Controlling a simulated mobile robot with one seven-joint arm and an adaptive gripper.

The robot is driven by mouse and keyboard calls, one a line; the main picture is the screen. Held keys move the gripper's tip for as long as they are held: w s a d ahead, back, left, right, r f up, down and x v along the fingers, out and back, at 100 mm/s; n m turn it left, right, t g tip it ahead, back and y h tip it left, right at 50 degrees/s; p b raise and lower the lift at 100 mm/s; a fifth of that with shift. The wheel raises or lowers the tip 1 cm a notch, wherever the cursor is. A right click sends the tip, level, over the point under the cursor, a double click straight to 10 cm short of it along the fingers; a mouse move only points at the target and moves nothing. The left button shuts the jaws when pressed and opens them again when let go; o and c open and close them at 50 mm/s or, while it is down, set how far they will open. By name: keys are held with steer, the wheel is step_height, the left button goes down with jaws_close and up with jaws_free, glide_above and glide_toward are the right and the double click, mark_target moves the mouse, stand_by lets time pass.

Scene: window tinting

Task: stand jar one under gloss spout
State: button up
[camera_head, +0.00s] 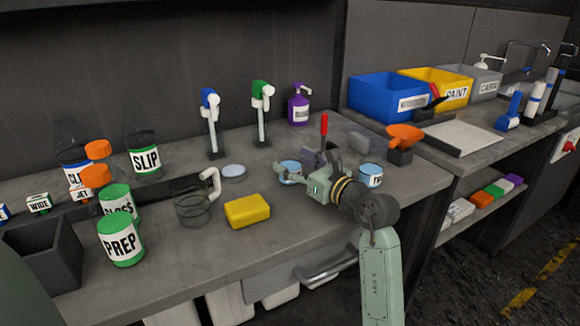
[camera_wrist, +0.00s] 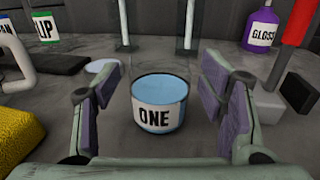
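Jar one (camera_wrist: 158,103), a clear jar with blue contents and a white "ONE" label, stands upright on the counter. It also shows in the head view (camera_head: 291,168), partly covered by my gripper. My gripper (camera_wrist: 156,92) is open, with one purple-padded finger on each side of the jar in the wrist view; no contact is visible. In the head view my gripper (camera_head: 298,172) is low over the counter. The purple pump bottle (camera_head: 299,106) with a white spout stands at the back; its label reads "GLOSS" in the wrist view (camera_wrist: 262,28).
Blue-topped (camera_head: 211,124) and green-topped (camera_head: 261,112) taps stand behind the jar. A second blue jar (camera_head: 370,174) and a red-handled tool (camera_head: 324,124) are close to my gripper.

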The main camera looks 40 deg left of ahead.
mark_target(297, 163)
steer(key=c, duration=1.1)
steer(key=shift+r, duration=0.1)
steer(key=shift+r+b, duration=0.35)
steer(key=shift+r, duration=0.5)
steer(key=shift+s+d+r+b, duration=0.25)
steer(key=shift+d+r+b, duration=0.1)
steer(key=shift+r, duration=0.4)
steer(key=s+d+b, duration=0.1)
steer(key=s+d, duration=0.2)
steer(key=s+d+r+b, duration=0.1)
steer(key=s+d, duration=0.3)
steer(key=s+d+b, duration=0.1)
steer(key=s+d, duration=0.2)
steer(key=d, duration=0.1)
steer(key=shift+s+d+r, duration=0.1)
steer(key=shift+s+r, duration=0.05)
steer(key=shift+r, duration=0.15)
